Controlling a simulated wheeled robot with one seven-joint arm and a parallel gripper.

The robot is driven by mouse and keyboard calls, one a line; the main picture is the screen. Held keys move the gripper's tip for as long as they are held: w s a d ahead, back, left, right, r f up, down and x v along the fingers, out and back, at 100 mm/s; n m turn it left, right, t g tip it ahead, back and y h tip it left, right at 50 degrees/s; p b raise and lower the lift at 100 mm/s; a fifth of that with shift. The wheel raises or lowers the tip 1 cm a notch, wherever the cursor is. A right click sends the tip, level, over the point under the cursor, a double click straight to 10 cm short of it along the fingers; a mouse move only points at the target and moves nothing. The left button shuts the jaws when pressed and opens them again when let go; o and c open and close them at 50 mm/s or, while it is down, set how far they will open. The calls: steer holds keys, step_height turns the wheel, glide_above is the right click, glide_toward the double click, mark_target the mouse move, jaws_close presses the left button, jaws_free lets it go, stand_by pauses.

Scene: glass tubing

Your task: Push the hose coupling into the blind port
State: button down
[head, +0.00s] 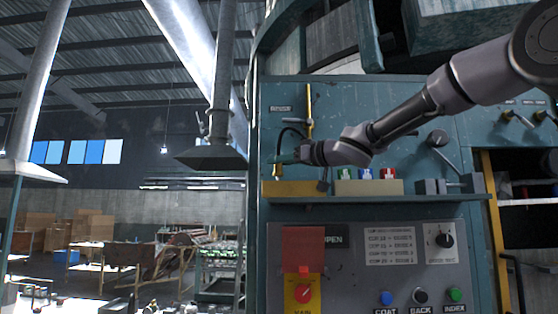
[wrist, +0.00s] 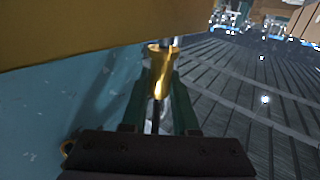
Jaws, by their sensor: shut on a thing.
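The hose coupling (wrist: 159,66) is a brass-coloured piece with a wider rim at its far end. My gripper (wrist: 160,88) is shut on it, with a green finger on each side. In the head view, the coupling (head: 277,171) hangs below my gripper (head: 284,162), just above the left part of a yellow block (head: 290,188). A thin dark hose (head: 290,133) arches above the gripper. In the wrist view, a small grey metal piece shows just past the coupling's rim; I cannot tell whether they touch. The blind port cannot be clearly made out.
The yellow block's face (wrist: 90,35) fills the top left of the wrist view, close to the coupling. A yellow upright bar (head: 309,110) stands behind my gripper. A cream block with coloured pieces (head: 368,187) sits to the right on the shelf (head: 400,198). Left of the panel is open.

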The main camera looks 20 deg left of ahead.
steer(key=shift+f, duration=0.75)
steer(key=c, duration=0.6)
jaws_free()
steer(key=v, duration=1)
steer(key=shift+s+d, duration=0.15)
steer(key=shift+d, duration=0.25)
